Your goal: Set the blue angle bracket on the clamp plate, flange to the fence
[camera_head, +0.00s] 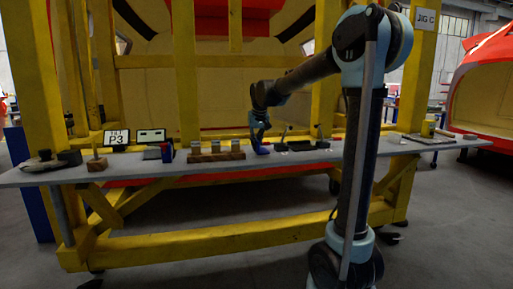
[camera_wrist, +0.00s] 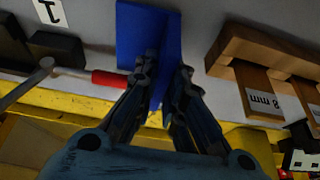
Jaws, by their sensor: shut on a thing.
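The blue angle bracket (camera_wrist: 140,34) is between the fingertips of my gripper (camera_wrist: 161,75) in the wrist view, with a wide flat face and a narrower upright flange showing. My gripper is shut on it. In the head view the bracket (camera_head: 263,150) is a small blue shape under my gripper (camera_head: 259,138), low over the grey bench; I cannot tell if it touches. A dark fixture (camera_wrist: 60,50) with a tag reading 1 and a red-handled lever (camera_wrist: 108,79) lies left in the wrist view. I cannot make out a separate clamp plate or fence.
A wooden block (camera_wrist: 285,52) with an "8 mm" label stands close right of my gripper in the wrist view; it is left in the head view (camera_head: 215,156). A P3 sign (camera_head: 117,138) stands on the bench (camera_head: 130,171). Yellow framework rises behind.

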